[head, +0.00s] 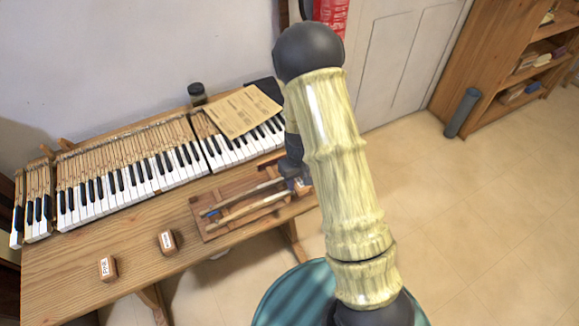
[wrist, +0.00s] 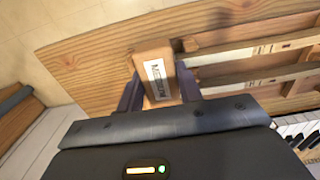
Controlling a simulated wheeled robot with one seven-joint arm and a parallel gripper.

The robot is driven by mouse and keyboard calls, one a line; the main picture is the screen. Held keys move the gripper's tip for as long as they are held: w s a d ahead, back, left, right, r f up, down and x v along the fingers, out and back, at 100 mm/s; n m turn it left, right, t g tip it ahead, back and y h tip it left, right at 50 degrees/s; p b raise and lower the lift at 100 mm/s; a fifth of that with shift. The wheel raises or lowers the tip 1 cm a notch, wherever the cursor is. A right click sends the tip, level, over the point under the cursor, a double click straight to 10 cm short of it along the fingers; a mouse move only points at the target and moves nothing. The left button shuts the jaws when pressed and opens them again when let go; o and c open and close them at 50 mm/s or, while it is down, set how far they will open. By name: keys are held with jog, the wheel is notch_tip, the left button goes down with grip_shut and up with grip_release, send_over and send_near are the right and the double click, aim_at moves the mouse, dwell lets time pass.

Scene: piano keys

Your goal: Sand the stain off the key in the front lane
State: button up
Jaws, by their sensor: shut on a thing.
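My gripper (wrist: 158,88) is shut on a wooden sanding block (wrist: 157,68) with a white label that seems to read MEDIUM. In the head view my gripper (head: 296,184) is at the right end of the wooden holder (head: 208,232), partly behind my arm. Two long keys lie in the holder's lanes. The front lane key (head: 258,209) also shows in the wrist view (wrist: 262,49), with the block close to its end; contact cannot be told. The rear key (head: 245,196) lies behind it. A dark smudge shows beside the block, but I cannot tell whether it is the stain.
Two more labelled blocks, one reading FINE (head: 107,268) and one unreadable (head: 167,242), stand on the bench (head: 135,288) at the left. The piano keyboard (head: 120,190) runs along the back with papers (head: 240,112) and a dark jar (head: 197,93). The front left bench is mostly clear.

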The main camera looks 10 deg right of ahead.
jog(key=shift+s+a, duration=0.15)
jog(key=shift+a, duration=0.45)
jog(key=shift+s+a, duration=0.15)
jog(key=shift+a, duration=0.4)
jog(key=shift+d+f, duration=0.1)
jog(key=shift+d, duration=0.05)
jog(key=d, duration=0.2)
jog(key=w+d, duration=0.1)
jog(key=d, duration=0.1)
jog(key=shift+w+d, duration=0.15)
jog(key=shift+d, duration=0.2)
jog(key=r, duration=0.1)
jog(key=r+p, duration=0.1)
jog(key=shift+w+d+r, duration=0.15)
jog(key=shift+w+r, duration=0.05)
jog(key=shift+r, duration=0.15)
jog(key=shift+s+r+p, duration=0.15)
jog(key=shift+r+p, duration=2.15)
jog(key=shift+r, duration=0.5)
